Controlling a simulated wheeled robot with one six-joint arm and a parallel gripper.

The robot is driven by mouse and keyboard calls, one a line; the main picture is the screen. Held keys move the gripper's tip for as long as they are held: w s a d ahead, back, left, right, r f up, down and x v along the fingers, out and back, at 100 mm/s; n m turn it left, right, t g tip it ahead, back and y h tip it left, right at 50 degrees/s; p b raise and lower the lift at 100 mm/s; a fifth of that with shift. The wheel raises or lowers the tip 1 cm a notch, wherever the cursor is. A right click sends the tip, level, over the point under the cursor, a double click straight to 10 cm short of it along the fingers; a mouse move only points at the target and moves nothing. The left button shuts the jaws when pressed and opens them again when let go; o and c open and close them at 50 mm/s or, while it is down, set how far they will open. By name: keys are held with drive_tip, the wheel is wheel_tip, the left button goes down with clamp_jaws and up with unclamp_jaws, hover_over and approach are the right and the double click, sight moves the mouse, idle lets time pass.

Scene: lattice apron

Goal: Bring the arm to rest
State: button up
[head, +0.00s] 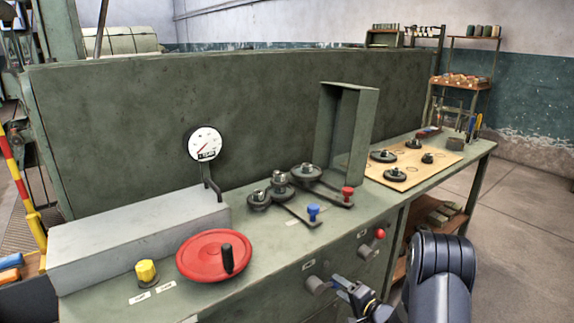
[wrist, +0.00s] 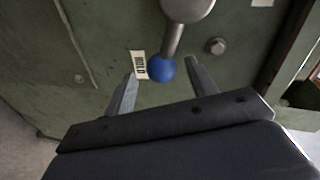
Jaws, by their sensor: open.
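My gripper (head: 358,295) is low in front of the green cabinet's front panel (head: 345,262). In the wrist view my gripper (wrist: 161,63) has its two fingers apart, one on each side of a blue ball knob (wrist: 161,69). The knob sits at the end of a short grey lever (wrist: 171,40) on the panel. The fingers look clear of the knob, though depth is hard to judge. Nothing is held. In the head view the lever's grey hub (head: 317,285) shows at the left of my gripper, and my dark arm comes in from the lower right.
The bench top holds a red handwheel (head: 205,256), a yellow knob (head: 146,271), a dial gauge (head: 206,144) and gears with red and blue knobs. A red-ball lever (head: 379,234) juts from the front panel. A wooden board (head: 412,165) with gears lies farther back. Floor (head: 520,220) at right is clear.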

drive_tip(key=shift+x, duration=1.15)
drive_tip(key=shift+r, duration=0.15)
drive_tip(key=shift+d, duration=0.1)
drive_tip(key=shift+s, duration=0.1)
